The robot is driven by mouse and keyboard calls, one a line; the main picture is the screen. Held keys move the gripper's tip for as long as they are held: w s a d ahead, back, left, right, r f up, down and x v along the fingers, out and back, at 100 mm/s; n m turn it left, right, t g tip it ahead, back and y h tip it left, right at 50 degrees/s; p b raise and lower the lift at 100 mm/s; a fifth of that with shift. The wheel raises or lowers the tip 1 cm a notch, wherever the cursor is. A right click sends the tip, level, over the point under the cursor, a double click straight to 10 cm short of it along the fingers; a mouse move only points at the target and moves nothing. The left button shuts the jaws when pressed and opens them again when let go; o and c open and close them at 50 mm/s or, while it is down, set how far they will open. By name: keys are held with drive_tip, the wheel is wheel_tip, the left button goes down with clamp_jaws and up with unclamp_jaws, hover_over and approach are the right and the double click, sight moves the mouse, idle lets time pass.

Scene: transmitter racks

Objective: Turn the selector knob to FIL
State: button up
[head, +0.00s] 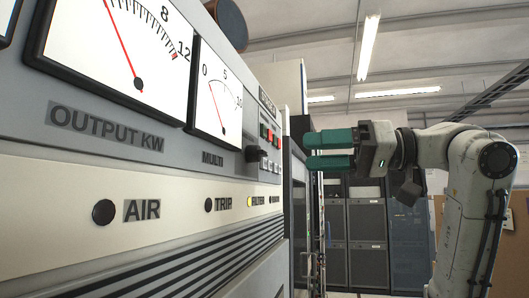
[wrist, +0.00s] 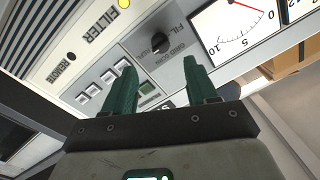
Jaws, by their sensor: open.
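I cannot tell which mark the knob points at. My gripper (head: 307,151) has two teal fingers, open and empty, pointing left toward the knob with a gap between. In the wrist view the knob shows just beyond the gap between the fingertips (wrist: 159,63), untouched.
The MULTI meter (head: 216,98) and the OUTPUT KW meter (head: 118,50) are on the same panel. Small push buttons (wrist: 107,82) lie beside the knob. A lit yellow FILTER lamp (head: 250,201) is below. Dark racks (head: 366,220) stand behind. Open air surrounds my gripper.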

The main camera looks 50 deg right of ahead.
sight(266, 155)
drive_tip(key=p+x, duration=0.2)
drive_tip(key=x, duration=0.7)
drive_tip(key=c, duration=1)
